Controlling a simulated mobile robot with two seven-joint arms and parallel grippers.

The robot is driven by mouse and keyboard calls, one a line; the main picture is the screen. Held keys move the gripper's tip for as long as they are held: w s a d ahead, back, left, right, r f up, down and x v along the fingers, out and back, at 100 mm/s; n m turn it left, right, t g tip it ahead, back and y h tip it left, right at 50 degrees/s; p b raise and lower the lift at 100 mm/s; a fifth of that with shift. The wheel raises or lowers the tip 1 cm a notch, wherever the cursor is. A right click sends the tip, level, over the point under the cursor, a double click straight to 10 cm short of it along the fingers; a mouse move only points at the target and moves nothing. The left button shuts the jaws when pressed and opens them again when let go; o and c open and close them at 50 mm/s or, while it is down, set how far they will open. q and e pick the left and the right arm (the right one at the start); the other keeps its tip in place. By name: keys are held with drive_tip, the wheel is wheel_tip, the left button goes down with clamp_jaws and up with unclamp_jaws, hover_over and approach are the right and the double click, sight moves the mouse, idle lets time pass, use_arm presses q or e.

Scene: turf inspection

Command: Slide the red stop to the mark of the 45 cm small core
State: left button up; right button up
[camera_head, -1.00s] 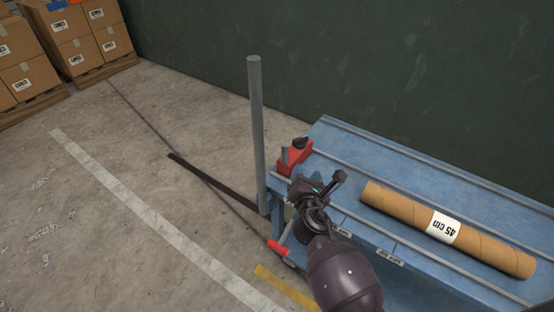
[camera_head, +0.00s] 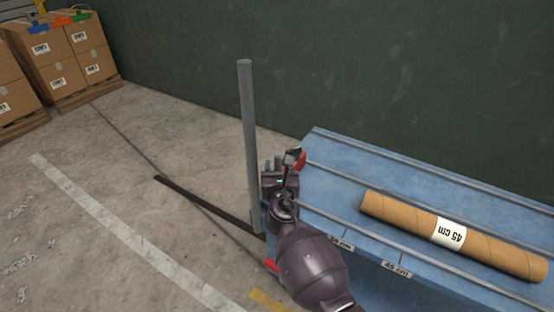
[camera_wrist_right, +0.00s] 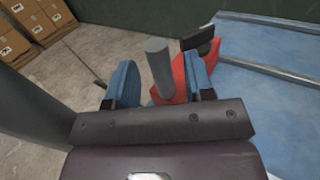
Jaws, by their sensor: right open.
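The red stop (camera_head: 297,157) sits at the left end of the blue bench (camera_head: 330,150), mostly hidden behind my right gripper (camera_head: 277,164). In the right wrist view the stop (camera_wrist_right: 179,80) has an upright grey peg (camera_wrist_right: 159,68). My right gripper (camera_wrist_right: 160,82) is open, its blue fingers on either side of the peg; I cannot tell if they touch it. A cardboard core (camera_head: 400,217) labelled 45 cm lies on the bench, to the right of the stop. A 45 cm mark (camera_head: 396,269) is on the front edge. My left gripper is out of view.
Another cm label (camera_head: 342,244), partly covered by my arm, sits left of the 45 cm mark. A grey post (camera_head: 247,140) rises at the bench's left end. Boxes on pallets (camera_head: 72,60) stand far left. The floor between is mostly clear.

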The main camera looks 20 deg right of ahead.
drive_tip(key=shift+b+x, duration=0.3)
drive_tip(key=shift+x, duration=1.65)
drive_tip(key=shift+c, duration=0.4)
clamp_jaws()
